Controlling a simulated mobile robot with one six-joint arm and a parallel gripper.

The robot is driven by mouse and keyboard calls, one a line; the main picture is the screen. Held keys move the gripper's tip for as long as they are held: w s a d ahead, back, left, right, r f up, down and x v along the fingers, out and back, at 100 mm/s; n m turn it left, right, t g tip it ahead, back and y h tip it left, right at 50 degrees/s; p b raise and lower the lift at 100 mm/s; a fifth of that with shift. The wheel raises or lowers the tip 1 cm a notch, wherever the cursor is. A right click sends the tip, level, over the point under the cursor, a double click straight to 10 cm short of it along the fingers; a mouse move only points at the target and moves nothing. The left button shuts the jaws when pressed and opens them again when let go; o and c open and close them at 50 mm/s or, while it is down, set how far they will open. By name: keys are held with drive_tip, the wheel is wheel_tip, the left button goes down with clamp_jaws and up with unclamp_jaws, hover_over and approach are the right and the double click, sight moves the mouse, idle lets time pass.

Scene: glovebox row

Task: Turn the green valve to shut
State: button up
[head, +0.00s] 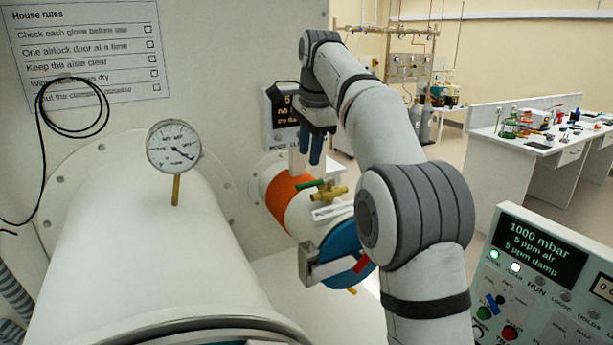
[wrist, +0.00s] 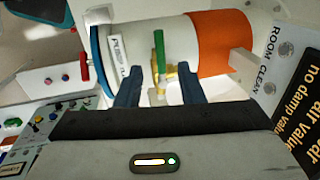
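The green valve has a green lever (head: 307,185) on a brass body (head: 330,193), on top of the small white cylinder with an orange band. The lever lies across the cylinder. In the wrist view the green lever (wrist: 159,50) points up the picture, with brass (wrist: 168,77) beside its lower part. My gripper (head: 311,150) is above the valve in the head view, its blue fingers pointing down. In the wrist view my gripper (wrist: 159,72) is open, one finger either side of the lever, with clear gaps. I cannot tell its exact height above the lever.
A blue round door (head: 342,250) with a red handle (head: 362,262) closes the cylinder's near end. A large white cylinder with a pressure gauge (head: 174,147) stands left. A dark display (head: 283,108) is on the wall behind my gripper. A control panel (head: 540,270) is at right.

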sight(307, 184)
drive_tip(key=f, duration=0.5)
drive_tip(key=w+f, duration=0.1)
drive_tip(key=f, duration=0.1)
drive_tip(key=shift+w+a+f+b, duration=0.1)
drive_tip(key=shift+a+f+b, duration=0.15)
drive_tip(key=shift+a+b, duration=0.1)
drive_tip(key=shift+c, duration=0.3)
clamp_jaws()
